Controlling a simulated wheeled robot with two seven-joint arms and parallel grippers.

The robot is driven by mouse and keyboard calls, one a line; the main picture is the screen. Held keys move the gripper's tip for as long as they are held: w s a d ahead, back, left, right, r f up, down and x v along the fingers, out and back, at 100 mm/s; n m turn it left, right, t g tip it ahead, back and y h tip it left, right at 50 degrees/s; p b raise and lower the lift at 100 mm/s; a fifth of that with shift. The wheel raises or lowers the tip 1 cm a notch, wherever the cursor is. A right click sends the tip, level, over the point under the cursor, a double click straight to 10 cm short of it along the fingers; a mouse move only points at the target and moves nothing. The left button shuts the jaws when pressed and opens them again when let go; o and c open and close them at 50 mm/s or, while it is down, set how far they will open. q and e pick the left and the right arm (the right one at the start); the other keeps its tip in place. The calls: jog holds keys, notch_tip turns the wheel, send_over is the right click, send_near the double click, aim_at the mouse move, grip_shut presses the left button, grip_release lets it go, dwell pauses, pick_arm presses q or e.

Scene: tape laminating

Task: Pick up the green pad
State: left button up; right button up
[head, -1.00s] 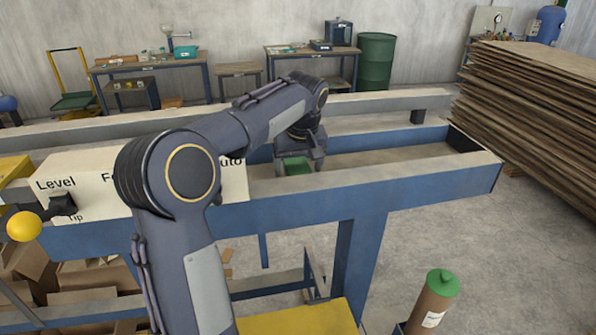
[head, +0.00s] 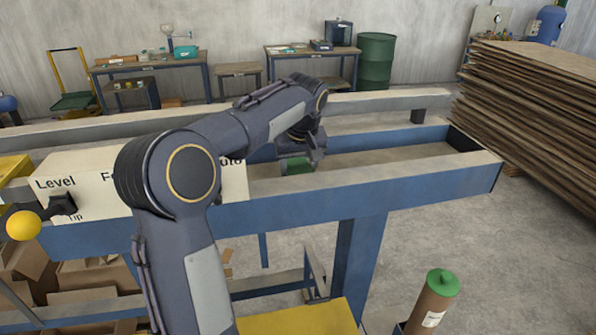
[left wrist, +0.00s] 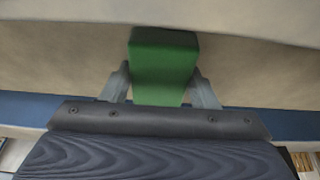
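The green pad (head: 297,167) is a small block at the beam frame, just below my left gripper (head: 300,158) in the head view. In the left wrist view the green pad (left wrist: 164,66) sits between the two grey fingers of my left gripper (left wrist: 162,80). A fingertip lies against each side, with no clear gap, and the pad's far end sticks out past the tips. My left gripper looks shut on the pad. Whether the pad touches the surface under it cannot be told. My right gripper is not in view.
The blue and beige beam frame (head: 420,191) runs across the middle. A cream box (head: 85,190) marked "Level" is at left, beside a yellow knob (head: 24,226). A brown cylinder with a green cap (head: 434,300) stands front right. A board stack (head: 530,110) is at far right.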

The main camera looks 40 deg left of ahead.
aim_at(298, 165)
pick_arm(q)
jog(key=c, duration=0.5)
jog(key=shift+o, duration=0.2)
jog(key=shift+r, duration=0.1)
jog(key=shift+r, duration=0.55)
jog(key=v, duration=0.3)
jog(key=shift+r+b, duration=0.15)
jog(key=shift+b, duration=0.15)
jog(key=s+d+r+b, duration=0.2)
jog(key=s+d+r, duration=0.5)
jog(key=s+r, duration=0.2)
jog(key=shift+s, duration=1.1)
